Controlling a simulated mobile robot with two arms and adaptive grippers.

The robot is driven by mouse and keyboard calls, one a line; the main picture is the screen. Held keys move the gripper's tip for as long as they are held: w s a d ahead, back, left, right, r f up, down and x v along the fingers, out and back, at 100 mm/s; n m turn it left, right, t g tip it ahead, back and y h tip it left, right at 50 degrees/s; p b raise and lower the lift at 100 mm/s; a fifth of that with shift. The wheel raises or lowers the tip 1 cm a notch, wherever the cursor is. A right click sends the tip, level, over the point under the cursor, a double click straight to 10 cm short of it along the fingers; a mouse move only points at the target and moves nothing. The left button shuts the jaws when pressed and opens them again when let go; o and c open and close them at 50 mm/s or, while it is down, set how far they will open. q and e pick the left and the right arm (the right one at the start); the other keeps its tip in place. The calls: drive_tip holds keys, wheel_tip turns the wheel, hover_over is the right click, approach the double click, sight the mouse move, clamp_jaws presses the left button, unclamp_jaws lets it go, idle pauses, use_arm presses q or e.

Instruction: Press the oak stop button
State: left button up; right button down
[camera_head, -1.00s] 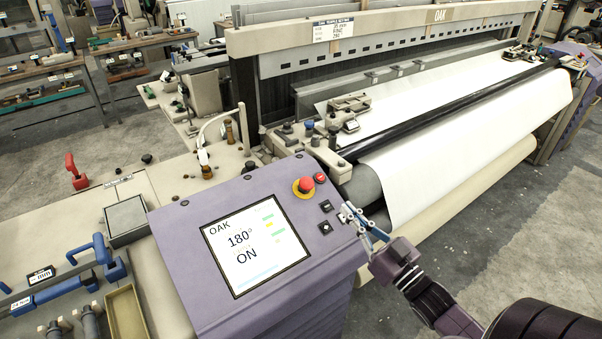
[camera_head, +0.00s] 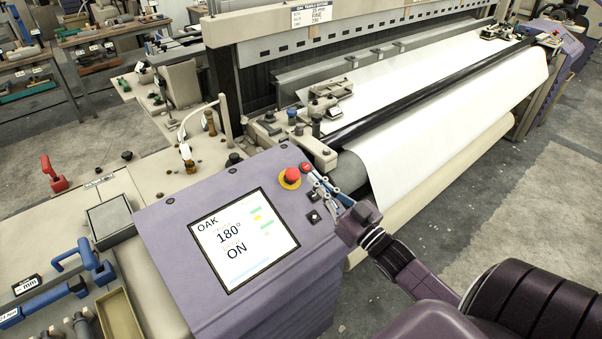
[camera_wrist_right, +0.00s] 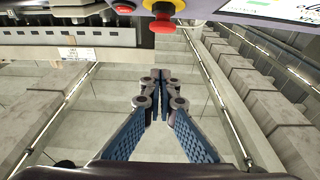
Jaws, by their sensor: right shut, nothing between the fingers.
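The purple OAK control panel (camera_head: 170,235) has a screen (camera_head: 243,240) reading "OAK", "180°" and "ON". On its upper right sit a red mushroom button on a yellow ring (camera_head: 292,176), a small flat red button (camera_head: 305,167) and two black buttons (camera_head: 314,217). Which one is the stop button I cannot read. My right gripper (camera_head: 314,178) is shut and empty, its fingertips close to the small red button; contact cannot be told. In the right wrist view, the shut fingertips (camera_wrist_right: 161,78) appear below the red mushroom button (camera_wrist_right: 163,22) and small red button (camera_wrist_right: 123,9). My left gripper is not in view.
The loom with white cloth (camera_head: 430,125) stretches behind the panel. A bench at left carries a blue-handled tool (camera_head: 60,280), a grey box (camera_head: 110,220) and a red lever (camera_head: 54,175). Open floor (camera_head: 520,230) lies to the right.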

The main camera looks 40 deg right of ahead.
sight(293, 174)
drive_tip(key=w, duration=0.2)
drive_tip(key=w+p, duration=0.1)
drive_tip(key=w+f, duration=0.1)
drive_tip(key=w, duration=0.1)
drive_tip(key=shift+w+a, duration=0.25)
drive_tip(key=shift+w, duration=0.05)
drive_tip(key=shift+w+f+p, duration=0.35)
drive_tip(key=shift+f, duration=0.55)
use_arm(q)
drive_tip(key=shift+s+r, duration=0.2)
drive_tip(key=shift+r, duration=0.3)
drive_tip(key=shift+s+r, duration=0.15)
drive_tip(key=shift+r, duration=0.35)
